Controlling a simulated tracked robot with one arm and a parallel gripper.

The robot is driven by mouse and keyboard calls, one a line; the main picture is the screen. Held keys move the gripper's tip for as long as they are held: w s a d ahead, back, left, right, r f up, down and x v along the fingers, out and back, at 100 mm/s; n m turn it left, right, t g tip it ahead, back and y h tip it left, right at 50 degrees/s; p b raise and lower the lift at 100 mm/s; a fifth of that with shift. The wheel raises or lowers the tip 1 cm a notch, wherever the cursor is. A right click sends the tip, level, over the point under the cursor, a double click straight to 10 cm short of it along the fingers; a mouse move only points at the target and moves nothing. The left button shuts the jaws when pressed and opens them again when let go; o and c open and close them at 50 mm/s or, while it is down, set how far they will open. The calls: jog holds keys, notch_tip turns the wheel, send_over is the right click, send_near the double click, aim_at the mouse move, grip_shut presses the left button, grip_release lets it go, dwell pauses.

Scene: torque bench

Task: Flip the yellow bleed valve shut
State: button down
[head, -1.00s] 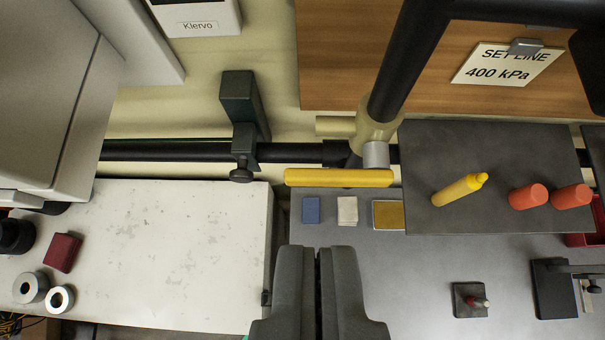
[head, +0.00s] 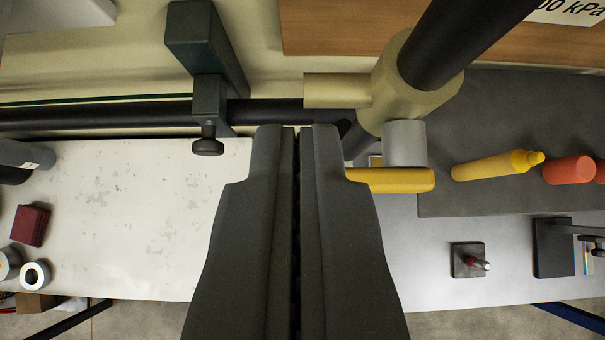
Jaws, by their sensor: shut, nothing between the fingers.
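The yellow bleed valve lever (head: 398,180) is a rounded bar that points left from a silver stem (head: 404,143) under a beige valve body (head: 405,95) on a dark pipe. My gripper (head: 297,130) is shut and empty, with its fingers upright in the middle of the view. The fingers hide the left part of the lever; only its right end shows, beside the right finger. I cannot tell whether the fingers touch the lever.
A dark horizontal pipe (head: 95,114) runs behind the fingertips, with a dark green clamp bracket (head: 208,95) at left. A grey shelf (head: 530,110) at right holds a yellow marker (head: 490,166) and orange cylinders (head: 569,170). A worn white bench top (head: 110,220) lies below left.

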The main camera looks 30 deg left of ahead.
notch_tip(320, 180, down, 3)
jog(key=shift+s+f+b, duration=0.1)
jog(key=shift+f+b, duration=0.1)
jog(key=shift+b, duration=0.95)
